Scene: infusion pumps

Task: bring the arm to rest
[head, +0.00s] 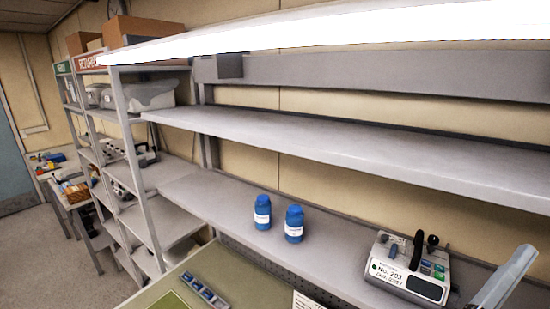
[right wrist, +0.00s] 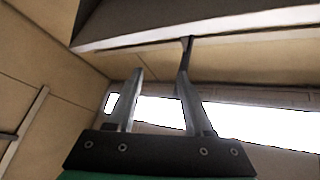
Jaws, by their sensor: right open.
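My right gripper (right wrist: 162,58) shows in the right wrist view with its two grey fingers apart and nothing between them. Behind the fingers are beige wall panels, a pale horizontal edge and a bright white strip. No bottle or pump is within its view. My left gripper is in neither view.
Two blue bottles, a left one (head: 262,212) and a right one (head: 294,224), stand on the lower shelf (head: 190,188). A white infusion pump (head: 408,268) sits farther right. The middle shelf (head: 340,145) is bare. A green worktop (head: 240,275) lies in front.

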